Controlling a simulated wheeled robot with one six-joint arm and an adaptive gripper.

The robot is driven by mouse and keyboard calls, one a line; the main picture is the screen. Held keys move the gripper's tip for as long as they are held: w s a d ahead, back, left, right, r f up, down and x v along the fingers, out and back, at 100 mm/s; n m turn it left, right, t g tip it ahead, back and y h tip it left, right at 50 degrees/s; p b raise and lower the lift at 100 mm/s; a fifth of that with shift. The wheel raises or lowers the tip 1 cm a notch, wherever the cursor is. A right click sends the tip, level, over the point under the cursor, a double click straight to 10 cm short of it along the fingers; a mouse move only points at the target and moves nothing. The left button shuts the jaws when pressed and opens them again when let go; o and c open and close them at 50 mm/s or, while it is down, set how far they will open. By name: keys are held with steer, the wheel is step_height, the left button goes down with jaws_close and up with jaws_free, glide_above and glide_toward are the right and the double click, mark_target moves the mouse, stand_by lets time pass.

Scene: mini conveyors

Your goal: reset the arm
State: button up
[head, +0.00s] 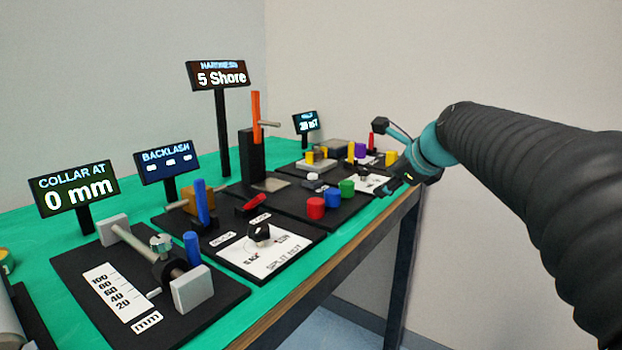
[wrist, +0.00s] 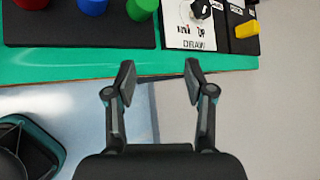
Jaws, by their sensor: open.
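My arm reaches in from the right in the head view. My gripper (head: 392,195) is near the front edge of the table at its far right end. In the wrist view my gripper (wrist: 158,82) is open, with two dark fingers apart and nothing between them.
Red (head: 316,208), green (head: 347,188) and blue cylinders stand near my gripper. Several test stations with signs, including COLLAR AT 0 mm (head: 75,189) and 5 Shore (head: 220,76), fill the green table (head: 235,170). Floor in front of the table is clear.

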steer(key=s+f+n+g+h, duration=0.1)
steer(key=s+f+n, duration=0.5)
steer(key=s+n, duration=0.2)
steer(key=s+f+n+g+h, duration=0.1)
steer(key=s+f+n, duration=0.6)
steer(key=s, duration=0.6)
steer(key=s+f+n+g+h, duration=0.1)
steer(key=s+f+n+g, duration=0.1)
steer(key=s+f+n, duration=0.5)
steer(key=s+n, duration=0.1)
steer(key=s, duration=0.3)
steer(key=shift+a+n, duration=0.2)
steer(key=shift+n, duration=0.1)
